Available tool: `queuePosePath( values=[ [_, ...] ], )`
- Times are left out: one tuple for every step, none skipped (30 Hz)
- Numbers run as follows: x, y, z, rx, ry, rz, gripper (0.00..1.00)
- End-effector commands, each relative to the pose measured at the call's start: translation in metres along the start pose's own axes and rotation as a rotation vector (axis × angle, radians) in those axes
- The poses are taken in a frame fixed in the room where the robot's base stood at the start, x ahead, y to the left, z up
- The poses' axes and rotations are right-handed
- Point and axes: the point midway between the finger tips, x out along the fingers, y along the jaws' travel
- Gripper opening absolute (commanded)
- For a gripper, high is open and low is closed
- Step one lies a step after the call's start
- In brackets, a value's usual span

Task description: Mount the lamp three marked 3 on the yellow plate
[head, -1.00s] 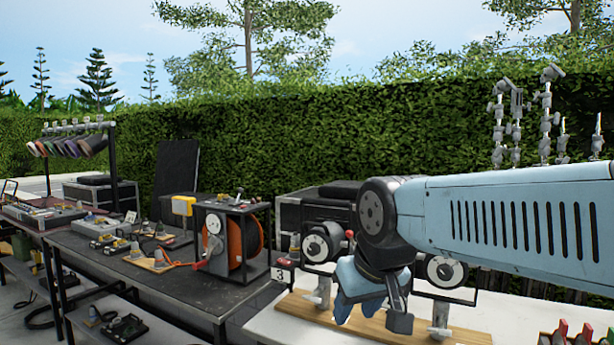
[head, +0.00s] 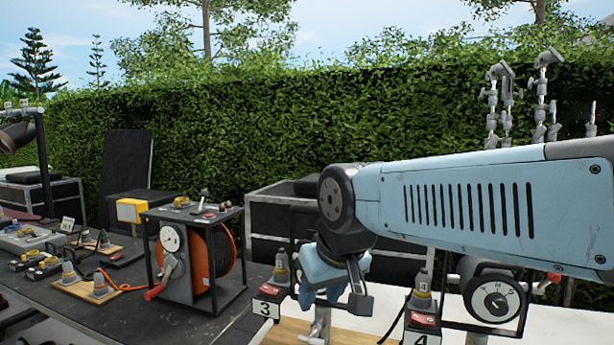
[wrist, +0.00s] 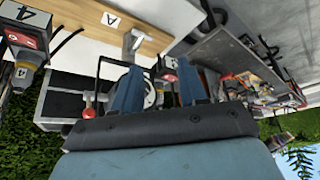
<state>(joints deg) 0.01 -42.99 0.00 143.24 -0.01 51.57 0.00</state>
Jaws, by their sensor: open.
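Lamp three has a black box with a white card marked 3 (head: 266,309), a red front and a grey and yellow connector on top. Its round head is mostly hidden behind my gripper (head: 338,285) in the head view. In the wrist view a pale round lamp face (wrist: 152,94) in a black yoke shows partly behind the fingers; I cannot tell whether they touch it. My gripper's two blue fingers (wrist: 158,90) are apart with nothing clearly held. I cannot pick out a yellow plate for certain.
A second lamp (head: 495,300), with a card marked 4 (head: 421,321), stands to the right. A cable reel (head: 200,260) and yellow box (head: 129,210) stand on the dark table at left. A wooden board (wrist: 75,22) carries an A card (wrist: 111,18). Black cases stand behind.

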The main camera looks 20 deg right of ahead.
Motion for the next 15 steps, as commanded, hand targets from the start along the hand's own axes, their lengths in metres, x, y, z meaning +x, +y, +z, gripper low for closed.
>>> queuePosePath(
  values=[
    [0.000, 0.000, 0.000, 0.000, 0.000, 0.000, 0.43],
    [0.000, 0.000, 0.000, 0.000, 0.000, 0.000, 0.43],
    [0.000, 0.000, 0.000, 0.000, 0.000, 0.000, 0.43],
    [0.000, 0.000, 0.000, 0.000, 0.000, 0.000, 0.45],
    [0.000, 0.000, 0.000, 0.002, -0.001, 0.000, 0.48],
    [-0.001, 0.000, -0.002, 0.010, -0.002, 0.000, 0.52],
    [-0.002, 0.001, -0.004, 0.022, -0.004, 0.000, 0.54],
    [-0.003, 0.001, -0.006, 0.039, -0.008, 0.000, 0.54],
    [-0.004, 0.004, -0.011, 0.071, -0.016, 0.000, 0.54],
    [-0.006, 0.007, -0.015, 0.104, -0.024, 0.000, 0.54],
    [-0.008, 0.009, -0.021, 0.145, -0.031, 0.001, 0.54],
    [-0.011, 0.012, -0.029, 0.209, -0.046, 0.004, 0.54],
    [-0.013, 0.014, -0.036, 0.265, -0.057, 0.007, 0.54],
    [-0.015, 0.017, -0.044, 0.326, -0.071, 0.011, 0.54],
    [-0.019, 0.021, -0.055, 0.414, -0.088, 0.018, 0.54]
  ],
)
